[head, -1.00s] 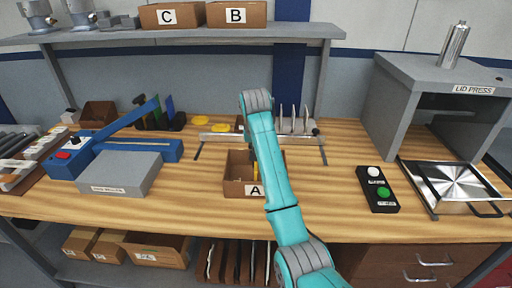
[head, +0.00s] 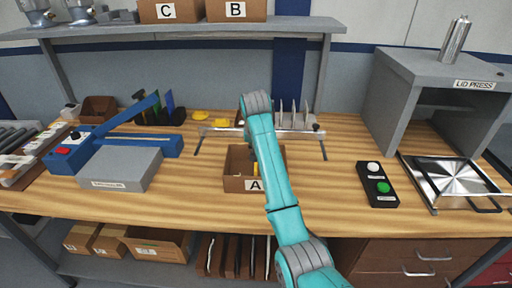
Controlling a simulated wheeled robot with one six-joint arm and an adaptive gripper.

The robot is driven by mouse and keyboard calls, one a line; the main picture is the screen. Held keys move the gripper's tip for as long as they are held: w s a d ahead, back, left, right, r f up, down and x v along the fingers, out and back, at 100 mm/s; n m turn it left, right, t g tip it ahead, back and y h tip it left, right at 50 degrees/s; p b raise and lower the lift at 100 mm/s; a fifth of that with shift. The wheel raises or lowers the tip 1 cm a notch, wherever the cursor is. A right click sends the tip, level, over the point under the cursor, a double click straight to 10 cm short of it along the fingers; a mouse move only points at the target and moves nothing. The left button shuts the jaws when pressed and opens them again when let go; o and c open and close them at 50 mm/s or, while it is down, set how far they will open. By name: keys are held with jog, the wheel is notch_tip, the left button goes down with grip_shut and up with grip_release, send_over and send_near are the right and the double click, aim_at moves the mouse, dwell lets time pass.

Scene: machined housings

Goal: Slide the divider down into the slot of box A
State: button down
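Box A (head: 235,184) is an open brown cardboard box with a white "A" label. It stands on the wooden bench in the middle of the head view, partly covered by my teal arm. A narrow yellow piece shows inside it beside the arm; I cannot tell whether it is the divider. Several thin pale upright plates (head: 293,117) stand in a rack behind the box. My gripper is hidden behind my arm, so its fingers and anything in them do not show. The slot of box A cannot be made out.
A grey lid press (head: 405,100) stands at right, with a metal tray (head: 455,178) and a black button box (head: 377,187) in front. A blue lever tool (head: 130,145) and a grey block (head: 120,170) are at left. The bench between block and box A is clear.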

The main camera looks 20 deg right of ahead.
jog(key=shift+f, duration=0.85)
jog(key=c, duration=1.2)
grip_release()
jog(key=shift+v, duration=3.75)
